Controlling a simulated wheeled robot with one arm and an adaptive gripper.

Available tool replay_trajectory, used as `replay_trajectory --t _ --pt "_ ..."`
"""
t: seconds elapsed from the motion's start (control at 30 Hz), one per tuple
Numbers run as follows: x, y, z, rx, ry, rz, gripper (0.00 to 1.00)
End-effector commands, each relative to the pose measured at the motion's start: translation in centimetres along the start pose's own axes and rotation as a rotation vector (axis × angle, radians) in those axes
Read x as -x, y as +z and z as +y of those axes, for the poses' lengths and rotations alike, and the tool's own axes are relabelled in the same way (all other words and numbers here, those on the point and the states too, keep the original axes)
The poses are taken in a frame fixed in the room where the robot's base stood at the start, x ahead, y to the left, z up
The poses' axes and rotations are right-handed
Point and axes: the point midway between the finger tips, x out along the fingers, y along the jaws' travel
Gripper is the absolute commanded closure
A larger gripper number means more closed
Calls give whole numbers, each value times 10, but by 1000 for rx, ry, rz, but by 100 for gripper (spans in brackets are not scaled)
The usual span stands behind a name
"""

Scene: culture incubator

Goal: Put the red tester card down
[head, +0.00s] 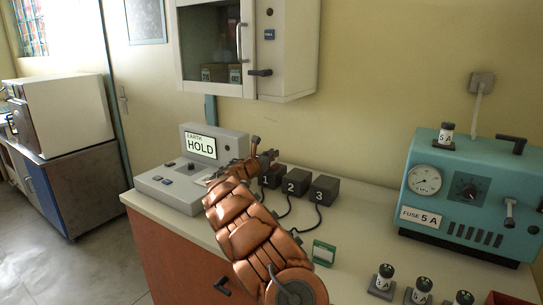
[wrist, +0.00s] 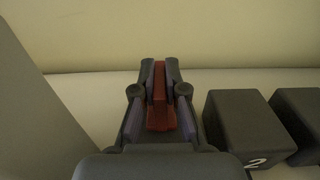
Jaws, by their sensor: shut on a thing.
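My gripper (wrist: 159,84) is shut on a narrow dark-red piece, the red tester card (wrist: 158,110), seen end-on between the two fingers in the wrist view. In the head view my gripper (head: 266,158) is above the counter, just right of the grey tester (head: 172,193) and near the black numbered blocks. The card cannot be made out there. The tester's screen (head: 201,146) reads "EARTH HOLD". In the wrist view I cannot tell whether the card touches the surface below.
Black blocks 2 (head: 296,181) and 3 (head: 323,189) stand right of my gripper, with cables in front. A green-edged card (head: 323,253) lies on the counter. Several fuses and a teal machine (head: 468,195) stand right. A wall cabinet (head: 245,45) hangs above.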

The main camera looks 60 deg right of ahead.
Motion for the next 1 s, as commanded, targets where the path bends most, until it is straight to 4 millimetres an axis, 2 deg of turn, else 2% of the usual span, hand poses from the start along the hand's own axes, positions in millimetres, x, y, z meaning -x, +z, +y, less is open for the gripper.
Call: replay_trajectory --t 0.1,0.13,0.37,0.77,1.0 --pt "0 -4 0 0 1 0 100" --pt "0 -3 0 0 1 0 86" --pt "0 -3 0 0 1 0 63" --pt "1 2 1 0 1 0 63" --pt "21 0 2 3 3 0 63"
